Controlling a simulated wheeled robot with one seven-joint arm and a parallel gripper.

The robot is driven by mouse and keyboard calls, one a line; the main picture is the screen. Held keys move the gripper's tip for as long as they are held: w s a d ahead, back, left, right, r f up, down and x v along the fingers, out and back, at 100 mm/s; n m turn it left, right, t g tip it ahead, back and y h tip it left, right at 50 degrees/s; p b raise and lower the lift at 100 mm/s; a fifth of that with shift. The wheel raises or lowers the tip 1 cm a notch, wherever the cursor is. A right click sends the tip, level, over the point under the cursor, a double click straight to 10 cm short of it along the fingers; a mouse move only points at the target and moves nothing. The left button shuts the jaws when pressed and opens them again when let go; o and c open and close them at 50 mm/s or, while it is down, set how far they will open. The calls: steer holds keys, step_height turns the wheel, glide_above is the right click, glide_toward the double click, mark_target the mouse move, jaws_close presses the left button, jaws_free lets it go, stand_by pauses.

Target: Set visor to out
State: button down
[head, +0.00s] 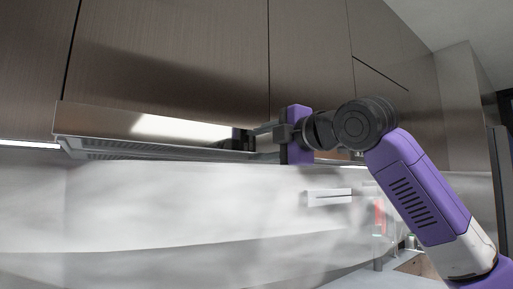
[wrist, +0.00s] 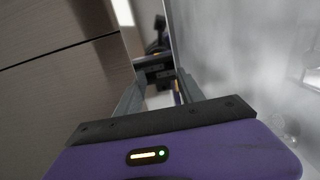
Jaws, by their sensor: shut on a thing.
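The visor (head: 95,121) is the long, shiny metal front of the range hood under the upper cabinets, at left centre in the head view. It stands forward of the cabinet faces, with the hood's grey underside (head: 130,152) showing below it. My gripper (head: 262,131) is at the visor's right end, reaching in from the right. Its fingers are shut on the visor's edge; the exact contact is small and partly hidden. In the wrist view my gripper (wrist: 156,75) has its two fingers close around a narrow edge, with a dark reflection beyond.
Brown wood cabinets (head: 170,50) rise directly above the visor. White haze covers the pale wall below. A white wall fitting (head: 328,197) and small items on the counter (head: 368,278) sit beneath my arm at right. Open room lies in front of the visor.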

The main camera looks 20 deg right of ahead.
steer(key=b+v, duration=0.1)
steer(key=v, duration=1.1)
steer(key=shift+s+f, duration=0.1)
steer(key=c, duration=0.7)
jaws_free()
steer(key=shift+d, duration=0.1)
steer(key=shift+s, duration=0.1)
steer(key=b+v, duration=0.1)
steer(key=v, duration=0.6)
steer(key=shift+s+d, duration=0.1)
steer(key=shift+s, duration=0.25)
